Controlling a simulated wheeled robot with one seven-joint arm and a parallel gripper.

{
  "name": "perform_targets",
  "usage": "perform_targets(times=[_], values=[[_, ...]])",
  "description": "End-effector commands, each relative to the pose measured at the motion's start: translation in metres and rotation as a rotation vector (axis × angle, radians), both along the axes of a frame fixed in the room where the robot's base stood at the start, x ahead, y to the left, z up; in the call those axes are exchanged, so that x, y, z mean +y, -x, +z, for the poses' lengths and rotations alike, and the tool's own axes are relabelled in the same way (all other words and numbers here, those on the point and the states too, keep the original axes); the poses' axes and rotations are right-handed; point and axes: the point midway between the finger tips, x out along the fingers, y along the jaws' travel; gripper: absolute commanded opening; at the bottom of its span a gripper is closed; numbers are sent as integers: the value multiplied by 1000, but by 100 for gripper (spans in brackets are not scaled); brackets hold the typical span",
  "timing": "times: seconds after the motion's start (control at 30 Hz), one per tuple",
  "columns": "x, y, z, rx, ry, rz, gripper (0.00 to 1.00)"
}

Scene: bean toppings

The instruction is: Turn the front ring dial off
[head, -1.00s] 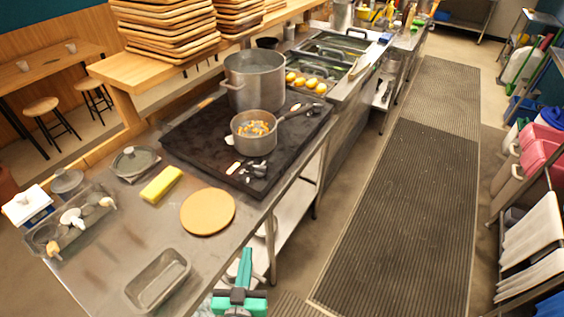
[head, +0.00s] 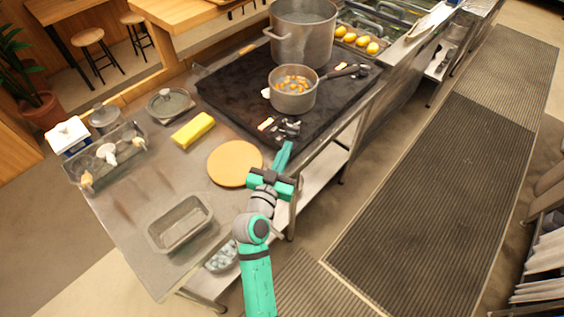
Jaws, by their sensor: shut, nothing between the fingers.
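The black stove (head: 235,96) sits on the steel counter. Its dials (head: 290,128) are small dark and silver knobs at the near corner of the stove; which one is the front ring dial I cannot tell for sure, nor its setting. A small pot (head: 292,101) with orange and light pieces in it stands on the front of the stove. A large pot (head: 303,38) stands behind it. My gripper (head: 287,145) is shut and empty, its teal fingers pointing at the dials from just below. I cannot tell whether it touches them.
A round wooden board (head: 235,164), a yellow sponge (head: 193,130) and a metal tray (head: 180,224) lie on the counter. A caddy of condiments (head: 104,155) stands at the left. The floor mat (head: 440,190) on the right is clear.

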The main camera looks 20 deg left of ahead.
Motion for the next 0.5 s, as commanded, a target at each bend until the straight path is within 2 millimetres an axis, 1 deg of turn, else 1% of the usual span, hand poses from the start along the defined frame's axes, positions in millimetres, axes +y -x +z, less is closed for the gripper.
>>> perform_targets(times=[0.03,0.2,0.33,0.5], values=[[0,-10,1,-2,1,-1,0],[2,-36,1,-1,0,0,0],[3,-48,0,0,1,1,0],[3,-54,0,0,1,2,0]])
